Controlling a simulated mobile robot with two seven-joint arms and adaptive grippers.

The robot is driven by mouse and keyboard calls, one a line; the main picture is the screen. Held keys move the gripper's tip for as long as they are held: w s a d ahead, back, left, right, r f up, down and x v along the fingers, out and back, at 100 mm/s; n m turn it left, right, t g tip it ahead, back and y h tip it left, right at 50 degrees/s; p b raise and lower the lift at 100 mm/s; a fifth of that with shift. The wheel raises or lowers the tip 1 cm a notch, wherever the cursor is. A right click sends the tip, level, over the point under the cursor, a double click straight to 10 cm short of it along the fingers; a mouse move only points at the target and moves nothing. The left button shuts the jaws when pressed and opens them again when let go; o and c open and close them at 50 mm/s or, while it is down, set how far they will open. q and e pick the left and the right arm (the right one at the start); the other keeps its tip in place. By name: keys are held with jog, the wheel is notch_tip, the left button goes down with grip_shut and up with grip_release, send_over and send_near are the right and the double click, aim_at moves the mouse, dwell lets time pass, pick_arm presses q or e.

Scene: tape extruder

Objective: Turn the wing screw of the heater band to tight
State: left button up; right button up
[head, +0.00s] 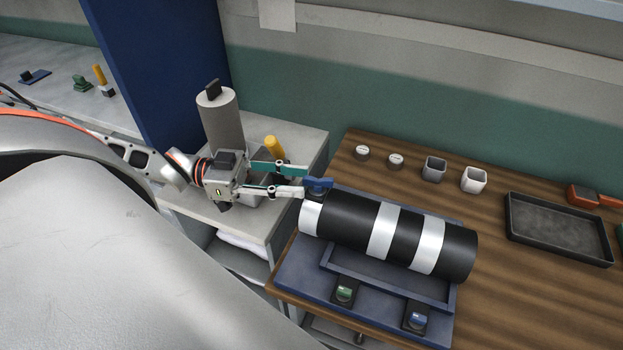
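The heater band assembly is a black cylinder (340,219) with silver bands, lying on a blue base (307,270) on the wooden table. A blue wing screw (318,184) stands on top near the cylinder's left end, above a silver band (311,217). My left gripper (306,180) reaches in from the left, its two fingers spread apart. The nearer finger's tip is close to the wing screw's left wing; I cannot tell whether it touches. Nothing shows between the fingers. My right gripper is not in view.
A green switch (344,293) and a blue switch (417,319) sit at the base's front. Two small cups (434,168) and a dark tray (556,228) stand behind and right. A grey cylinder (220,122) and yellow-handled item (273,148) stand near my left gripper.

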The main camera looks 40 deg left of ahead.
aim_at(310, 185)
pick_arm(q)
jog(key=shift+x, duration=1.95)
jog(key=shift+a, duration=0.1)
